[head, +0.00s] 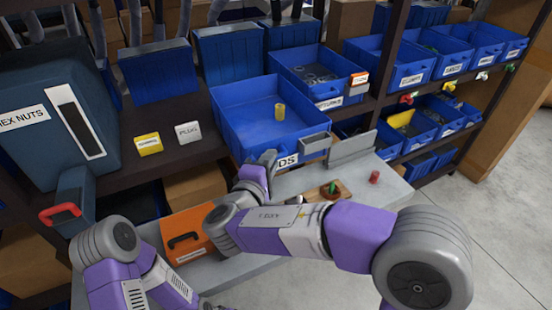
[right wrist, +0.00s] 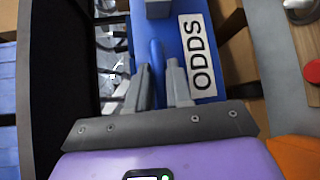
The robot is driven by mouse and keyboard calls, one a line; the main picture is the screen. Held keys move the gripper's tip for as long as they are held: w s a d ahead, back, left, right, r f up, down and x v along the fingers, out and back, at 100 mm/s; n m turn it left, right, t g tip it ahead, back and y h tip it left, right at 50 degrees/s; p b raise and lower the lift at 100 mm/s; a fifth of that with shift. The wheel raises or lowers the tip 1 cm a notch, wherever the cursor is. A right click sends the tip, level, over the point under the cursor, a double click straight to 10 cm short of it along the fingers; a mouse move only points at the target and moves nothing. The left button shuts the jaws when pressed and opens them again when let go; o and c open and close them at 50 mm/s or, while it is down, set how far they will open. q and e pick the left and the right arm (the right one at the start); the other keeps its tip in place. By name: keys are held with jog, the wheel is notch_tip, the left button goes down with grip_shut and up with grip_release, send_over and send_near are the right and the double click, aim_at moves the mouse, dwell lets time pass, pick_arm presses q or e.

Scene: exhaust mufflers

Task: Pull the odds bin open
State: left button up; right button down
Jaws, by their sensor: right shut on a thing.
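The odds bin (head: 255,125) is a blue open-top bin on the shelf in the head view, with a small yellow cylinder (head: 280,113) inside. Its front carries a white label, partly hidden by my right gripper (head: 266,160) in the head view. The right wrist view shows the label (right wrist: 197,55) reading ODDS. There my right gripper (right wrist: 160,85) has its two grey fingers on either side of a narrow blue part (right wrist: 157,58) of the bin front, shut on it. My left arm is at the lower left of the head view; its gripper is out of sight.
Another blue bin (head: 320,80) stands just right of the odds bin. A grey worktop (head: 395,190) below holds a small board (head: 312,195), a red cylinder (head: 375,177) and an orange case (head: 185,240). A grey bracket (head: 350,147) stands at its back edge.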

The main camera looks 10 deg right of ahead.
jog(key=shift+s, duration=0.15)
jog(key=c, duration=1.1)
grip_release()
jog(key=v, duration=0.7)
jog(key=shift+s+p, duration=0.25)
jog(key=shift+p, duration=0.05)
jog(key=shift+a, duration=0.1)
